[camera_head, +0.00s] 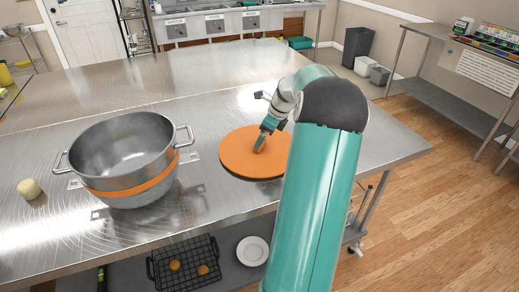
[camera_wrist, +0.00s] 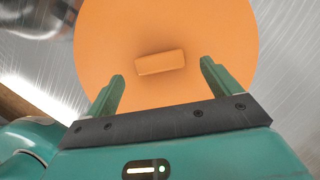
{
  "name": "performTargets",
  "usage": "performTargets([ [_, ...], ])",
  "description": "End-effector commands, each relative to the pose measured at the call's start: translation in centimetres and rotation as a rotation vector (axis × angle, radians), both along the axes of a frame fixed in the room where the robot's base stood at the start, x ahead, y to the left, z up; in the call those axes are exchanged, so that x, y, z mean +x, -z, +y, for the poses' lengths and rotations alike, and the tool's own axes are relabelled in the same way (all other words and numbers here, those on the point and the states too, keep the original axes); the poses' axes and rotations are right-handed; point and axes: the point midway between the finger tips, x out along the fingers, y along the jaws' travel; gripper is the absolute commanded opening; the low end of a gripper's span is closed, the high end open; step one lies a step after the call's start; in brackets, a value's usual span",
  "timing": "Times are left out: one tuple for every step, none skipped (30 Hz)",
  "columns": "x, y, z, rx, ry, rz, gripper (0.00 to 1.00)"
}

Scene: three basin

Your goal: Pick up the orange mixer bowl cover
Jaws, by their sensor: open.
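The orange mixer bowl cover (camera_head: 237,158) is a flat disc lying on the steel table, right of the mixer bowl. In the wrist view the cover (camera_wrist: 110,50) fills the middle, with a small raised orange block handle (camera_wrist: 160,62) at its centre. My gripper (camera_head: 262,146) is over the cover, pointing down at it. In the wrist view my gripper (camera_wrist: 161,78) is open, its two green fingers apart, with the handle ahead between their lines. Nothing is between the fingers. The exact height above the cover is hard to tell.
A steel mixer bowl (camera_head: 125,155) with an orange band and side handles stands left of the cover. A small pale round object (camera_head: 29,189) lies at the far left. The steel table (camera_head: 210,85) is clear behind. A wire basket (camera_head: 187,266) and white plate (camera_head: 252,251) sit below.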

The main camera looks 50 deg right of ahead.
Motion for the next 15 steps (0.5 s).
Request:
performTargets([
  [0.4,0.9,0.2,0.005,-0.001,0.000,0.89],
  [0.6,1.3,0.3,0.004,-0.002,0.000,0.89],
  [0.8,1.9,0.4,0.004,-0.002,0.001,0.89],
  [0.9,2.2,0.4,0.005,-0.001,0.001,0.89],
  [1.1,2.5,0.4,0.003,0.000,0.001,0.89],
  [1.2,2.7,0.4,0.002,0.000,0.001,0.89],
  [1.3,2.8,0.4,0.002,-0.001,0.000,0.89],
  [1.3,2.9,0.4,0.001,0.000,0.000,0.89],
  [1.3,3.0,0.5,0.001,0.000,0.000,0.89],
  [1.3,3.0,0.5,0.001,-0.001,0.000,0.89],
  [1.3,3.0,0.4,0.001,0.000,0.000,0.89],
  [1.3,3.0,0.4,0.001,0.000,0.000,0.89],
  [1.3,3.0,0.4,0.001,0.000,0.000,0.89],
  [1.3,2.9,0.4,0.001,0.000,0.000,0.89],
  [1.3,2.9,0.4,0.001,0.000,0.000,0.81],
])
